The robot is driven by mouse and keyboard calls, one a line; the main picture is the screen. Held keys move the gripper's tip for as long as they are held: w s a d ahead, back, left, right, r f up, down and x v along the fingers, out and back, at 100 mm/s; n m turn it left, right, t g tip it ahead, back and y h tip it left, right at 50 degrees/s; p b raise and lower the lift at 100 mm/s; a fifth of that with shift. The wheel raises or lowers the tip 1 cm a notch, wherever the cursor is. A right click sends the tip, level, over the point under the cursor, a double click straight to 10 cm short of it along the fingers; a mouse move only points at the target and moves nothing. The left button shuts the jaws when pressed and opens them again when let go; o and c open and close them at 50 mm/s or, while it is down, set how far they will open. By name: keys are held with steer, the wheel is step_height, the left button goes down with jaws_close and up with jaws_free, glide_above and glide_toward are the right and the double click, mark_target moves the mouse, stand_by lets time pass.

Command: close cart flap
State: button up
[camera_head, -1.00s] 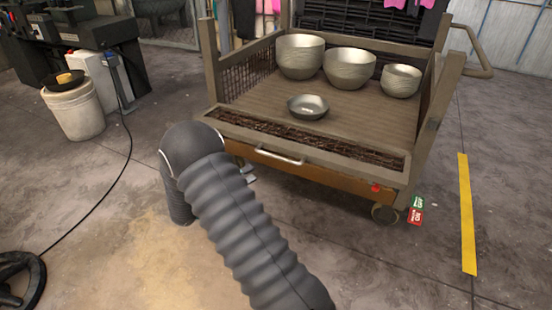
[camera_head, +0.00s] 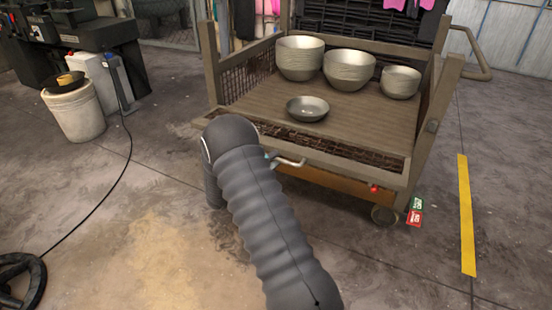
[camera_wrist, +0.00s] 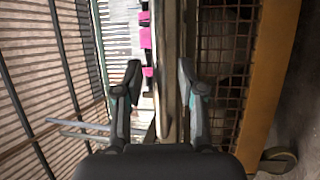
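The cart flap (camera_head: 392,178) is the low brown-framed mesh panel along the front of the cart. It leans outward, and a silver bar handle (camera_head: 290,162) shows on it. My arm covers the flap's left part in the head view. Only a small teal bit of my gripper (camera_head: 268,157) shows, close to the handle's left end. In the wrist view my gripper (camera_wrist: 160,72) is open, its two fingers apart. A brown frame bar (camera_wrist: 170,45) shows between the fingers, with mesh at its right. I cannot tell whether the fingers touch anything.
Several metal bowls, including stacks (camera_head: 300,58) and a single shallow bowl (camera_head: 307,108), stand on the cart deck (camera_head: 255,100). A white bucket (camera_head: 75,115) stands at left, and a black cable (camera_head: 105,190) crosses the floor. The floor by the yellow stripe (camera_head: 467,215) is clear.

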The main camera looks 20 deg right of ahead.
steer(key=shift+x, duration=0.8)
jaws_close()
steer(key=shift+r, duration=0.1)
